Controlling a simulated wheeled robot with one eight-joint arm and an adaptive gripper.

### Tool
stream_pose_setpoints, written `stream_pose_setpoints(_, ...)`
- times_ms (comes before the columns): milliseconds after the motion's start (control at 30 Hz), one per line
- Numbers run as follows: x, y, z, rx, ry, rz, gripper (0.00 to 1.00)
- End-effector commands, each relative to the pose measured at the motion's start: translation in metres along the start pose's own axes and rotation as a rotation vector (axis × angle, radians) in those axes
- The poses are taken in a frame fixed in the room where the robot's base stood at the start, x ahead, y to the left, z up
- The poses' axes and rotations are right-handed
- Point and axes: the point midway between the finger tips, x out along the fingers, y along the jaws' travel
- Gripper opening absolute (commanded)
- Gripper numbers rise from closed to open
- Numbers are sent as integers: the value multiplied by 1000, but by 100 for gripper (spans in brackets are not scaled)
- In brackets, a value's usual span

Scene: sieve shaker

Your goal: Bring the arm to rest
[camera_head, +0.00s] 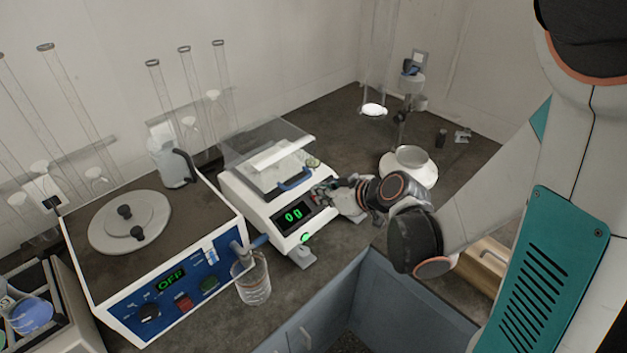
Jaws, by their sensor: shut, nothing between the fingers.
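My arm comes in from the right side of the head view and reaches left over the dark bench. Whether the fingertips touch the machine cannot be told.
A blue-fronted device (180,290) reading "OFF" stands at the left, with a glass beaker (254,285) at its right corner. A white bowl (412,160) and a stand (405,115) are behind my wrist. Tall glass tubes (70,85) line the back wall.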

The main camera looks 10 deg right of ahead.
Motion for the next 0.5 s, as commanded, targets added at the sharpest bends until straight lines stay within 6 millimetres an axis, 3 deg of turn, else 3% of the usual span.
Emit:
stream_pose_setpoints(200,-12,1,31,2,0,2,0)
stream_pose_setpoints(500,-18,0,41,0,0,0,0)
